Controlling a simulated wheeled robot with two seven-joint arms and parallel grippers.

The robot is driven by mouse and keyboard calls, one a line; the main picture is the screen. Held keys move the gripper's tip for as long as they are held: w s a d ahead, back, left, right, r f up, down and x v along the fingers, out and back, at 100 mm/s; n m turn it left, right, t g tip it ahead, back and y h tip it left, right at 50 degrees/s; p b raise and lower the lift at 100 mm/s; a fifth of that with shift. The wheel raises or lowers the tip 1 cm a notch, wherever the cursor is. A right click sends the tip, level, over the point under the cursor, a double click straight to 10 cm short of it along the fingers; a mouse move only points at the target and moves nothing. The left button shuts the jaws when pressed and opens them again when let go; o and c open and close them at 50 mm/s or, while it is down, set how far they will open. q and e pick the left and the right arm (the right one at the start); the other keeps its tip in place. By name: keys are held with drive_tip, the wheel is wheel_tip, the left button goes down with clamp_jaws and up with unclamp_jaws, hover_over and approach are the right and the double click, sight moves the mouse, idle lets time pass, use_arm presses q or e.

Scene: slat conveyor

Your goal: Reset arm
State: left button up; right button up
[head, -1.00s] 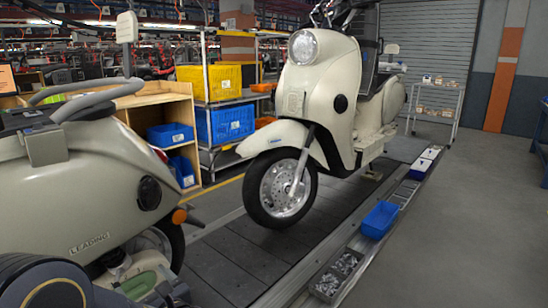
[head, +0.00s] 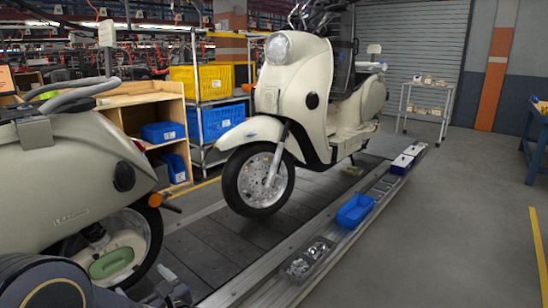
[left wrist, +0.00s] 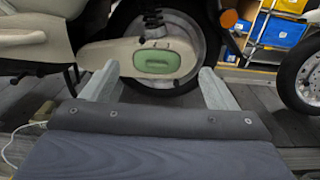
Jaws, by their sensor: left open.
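My left gripper (head: 170,284) shows at the bottom left of the head view, low beside the rear wheel of the near cream scooter (head: 62,165). In the left wrist view my left gripper (left wrist: 158,88) has its two pale fingers spread wide with nothing between them. Beyond the fingers is the scooter's cream rear housing with a green oval cover (left wrist: 157,62); the fingers appear apart from it. A second cream scooter (head: 285,105) stands upright on the slat conveyor (head: 205,250). My right gripper is not in view.
A rail along the conveyor holds a blue bin (head: 354,211) and a tray of metal parts (head: 308,258). A wooden shelf (head: 128,100) and rack with a yellow crate (head: 202,78) stand behind. A white cart (head: 425,105) is at the back. Grey floor (head: 440,230) at right is clear.

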use_arm(q)
drive_tip(key=s+a+f+n+g+h+b, duration=0.25)
drive_tip(key=s+a+f+n+g, duration=0.2)
drive_tip(key=s+n, duration=0.35)
drive_tip(key=s+a+f+n+g+h+b, duration=0.25)
drive_tip(key=s+f+n+g, duration=0.3)
drive_tip(key=s, duration=0.45)
drive_tip(key=s+d+f+n+h+b, duration=0.3)
drive_tip(key=s+d+f+n+h, duration=0.2)
drive_tip(key=s+d+n+h, duration=0.15)
drive_tip(key=s+d+r+n+t+h+b, duration=0.2)
drive_tip(key=d+n+t+h, duration=0.2)
drive_tip(key=d+n+h, duration=0.3)
wheel_tip(320, 180, up, 33)
drive_tip(key=d+p, duration=0.1)
drive_tip(key=p, duration=3.2)
drive_tip(key=shift+w+d+n+y, duration=0.25)
drive_tip(key=shift+n+y, duration=0.05)
drive_tip(key=shift+y, duration=0.15)
